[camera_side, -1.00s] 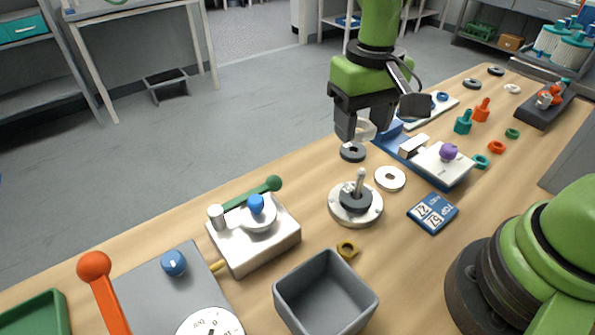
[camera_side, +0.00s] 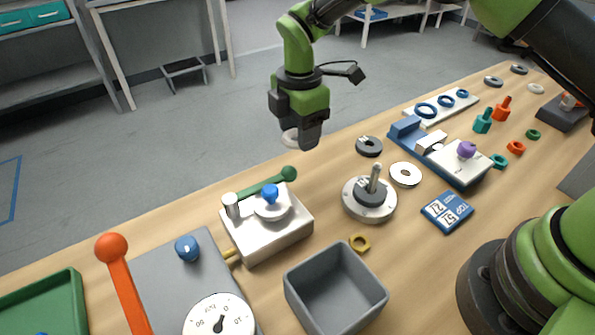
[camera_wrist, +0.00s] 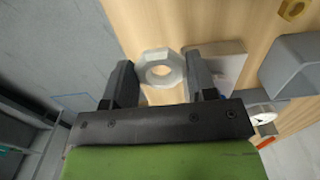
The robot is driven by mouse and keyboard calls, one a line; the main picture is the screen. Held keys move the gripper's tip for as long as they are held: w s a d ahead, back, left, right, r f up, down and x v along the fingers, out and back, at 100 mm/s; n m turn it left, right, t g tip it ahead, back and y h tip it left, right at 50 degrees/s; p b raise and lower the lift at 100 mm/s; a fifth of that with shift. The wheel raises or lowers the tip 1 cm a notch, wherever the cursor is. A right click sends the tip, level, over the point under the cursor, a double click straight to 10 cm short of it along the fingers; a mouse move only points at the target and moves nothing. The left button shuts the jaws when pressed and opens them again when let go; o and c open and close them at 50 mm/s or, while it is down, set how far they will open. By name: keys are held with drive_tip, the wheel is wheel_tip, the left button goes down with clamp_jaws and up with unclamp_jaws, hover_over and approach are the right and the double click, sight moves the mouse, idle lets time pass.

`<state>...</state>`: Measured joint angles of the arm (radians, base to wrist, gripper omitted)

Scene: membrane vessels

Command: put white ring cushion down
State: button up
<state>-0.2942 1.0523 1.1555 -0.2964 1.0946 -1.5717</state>
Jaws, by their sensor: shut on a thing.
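My gripper (camera_side: 300,138) is shut on the white ring cushion (camera_side: 288,137) and holds it in the air near the bench's far edge. In the wrist view the ring (camera_wrist: 144,72) sits between the two fingers, its hole facing the camera. A round metal base with an upright post (camera_side: 364,212) stands on the bench to the right of my gripper, with a dark ring around the post. A second white ring (camera_side: 405,168) lies flat on the bench beside it.
An open grey bin (camera_side: 300,290), a dark ring (camera_side: 362,150) and a blue card (camera_side: 432,212) are also on the bench.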

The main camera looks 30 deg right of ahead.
sight(299, 176)
wheel_tip(299, 176, down, 9)
drive_tip(key=shift+r, duration=0.15)
idle(0.4)
drive_tip(key=shift+f, duration=0.2)
drive_tip(key=o, duration=0.9)
drive_tip(key=shift+r, duration=0.1)
